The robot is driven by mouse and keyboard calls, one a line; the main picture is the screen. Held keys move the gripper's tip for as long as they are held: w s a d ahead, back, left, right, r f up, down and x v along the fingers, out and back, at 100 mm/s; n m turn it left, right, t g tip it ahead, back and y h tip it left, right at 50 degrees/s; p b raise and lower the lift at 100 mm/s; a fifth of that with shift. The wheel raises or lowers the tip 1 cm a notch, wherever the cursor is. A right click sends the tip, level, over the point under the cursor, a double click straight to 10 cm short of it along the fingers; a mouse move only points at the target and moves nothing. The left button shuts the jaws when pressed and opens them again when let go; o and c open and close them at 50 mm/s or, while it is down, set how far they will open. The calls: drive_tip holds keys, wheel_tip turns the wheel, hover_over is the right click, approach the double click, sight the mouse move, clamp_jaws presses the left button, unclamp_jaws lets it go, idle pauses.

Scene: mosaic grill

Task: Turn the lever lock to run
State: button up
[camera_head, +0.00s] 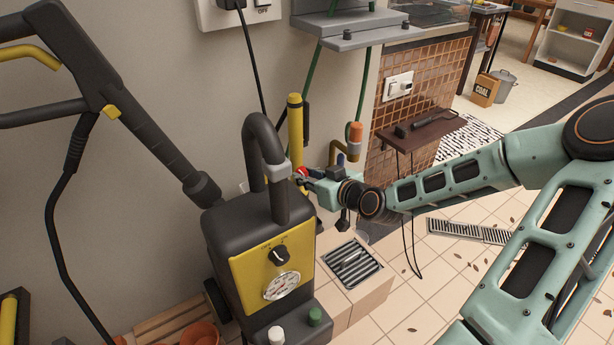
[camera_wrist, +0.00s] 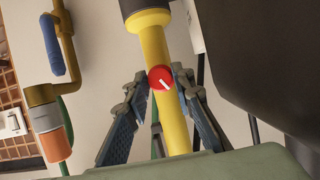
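A small round red knob with a white line (camera_wrist: 161,78), likely the lever lock, sits on a yellow tube (camera_wrist: 155,45) with a black collar. The white line slants down to the right in the wrist view. My gripper (camera_wrist: 160,92) is open, one finger on each side of the knob and tube. Gaps show between the fingers and the knob, and nothing is held. In the head view the red knob (camera_head: 301,172) shows just beyond my gripper (camera_head: 309,178), partly hidden by it. The yellow tube (camera_head: 295,125) stands upright by the wall.
A black and yellow pressure washer (camera_head: 228,250) with a curved handle stands close left of my gripper. A yellow pipe with a blue lever (camera_wrist: 53,45) and orange end is nearby. A grey shelf (camera_head: 350,35) hangs above. A floor grate (camera_head: 352,265) lies below.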

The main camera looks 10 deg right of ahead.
clamp_jaws()
drive_tip(key=shift+r+m+y+p, duration=0.25)
drive_tip(key=shift+m+y+p, duration=0.15)
drive_tip(key=shift+p, duration=0.55)
drive_tip(key=shift+d+f+m+g+y+p, duration=0.1)
drive_tip(key=shift+f+m+g+y+p, duration=0.05)
drive_tip(key=shift+m+y+p, duration=0.35)
drive_tip(key=shift+f+m+g+y+p, duration=0.15)
drive_tip(key=shift+m+y+p, duration=0.15)
drive_tip(key=shift+m+p, duration=0.3)
drive_tip(key=o, duration=0.6)
unclamp_jaws()
drive_tip(key=shift+v, duration=6)
